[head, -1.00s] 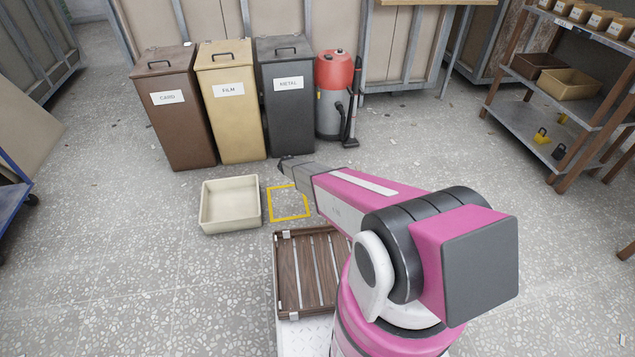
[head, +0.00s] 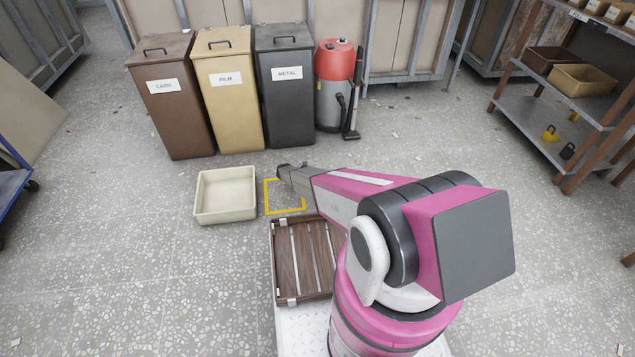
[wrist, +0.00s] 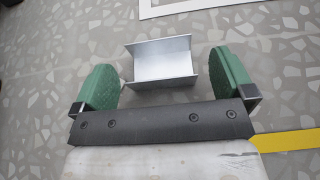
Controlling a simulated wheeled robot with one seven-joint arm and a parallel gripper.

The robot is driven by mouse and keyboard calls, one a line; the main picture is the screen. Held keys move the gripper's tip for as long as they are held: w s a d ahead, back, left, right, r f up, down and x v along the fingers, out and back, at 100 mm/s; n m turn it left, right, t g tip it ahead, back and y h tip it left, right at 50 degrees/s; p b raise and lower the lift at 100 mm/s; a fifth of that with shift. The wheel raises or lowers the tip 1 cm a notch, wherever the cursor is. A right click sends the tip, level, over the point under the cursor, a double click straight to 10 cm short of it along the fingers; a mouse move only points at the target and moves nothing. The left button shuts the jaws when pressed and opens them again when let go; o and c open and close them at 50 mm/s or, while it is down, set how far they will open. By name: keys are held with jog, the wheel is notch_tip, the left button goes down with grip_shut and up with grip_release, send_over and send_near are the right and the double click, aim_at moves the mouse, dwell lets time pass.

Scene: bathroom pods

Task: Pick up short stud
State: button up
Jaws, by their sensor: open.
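The short stud is a small grey metal channel (wrist: 163,66) lying on the speckled floor in the wrist view. Its open side faces up. My gripper (wrist: 164,72) is open, with one green finger on each side of the stud and visible gaps between. The stud looks free of both fingers; how far below them it lies is hard to judge. In the head view, my arm reaches out to the yellow floor square (head: 285,211). The stud and the fingers cannot be made out there.
A cream tray (head: 225,217) sits left of the square. Brown, yellow and black bins (head: 228,125) and a red-grey vacuum (head: 333,98) stand behind. A slatted wooden tray (head: 303,298) is close to my arm. Shelving (head: 520,118) stands right. Open floor lies between.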

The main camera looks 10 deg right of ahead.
jog(key=x, duration=0.5)
jog(key=shift+w+r, duration=0.15)
jog(key=shift+r, duration=0.05)
jog(key=c, duration=0.8)
jog(key=shift+o, duration=0.2)
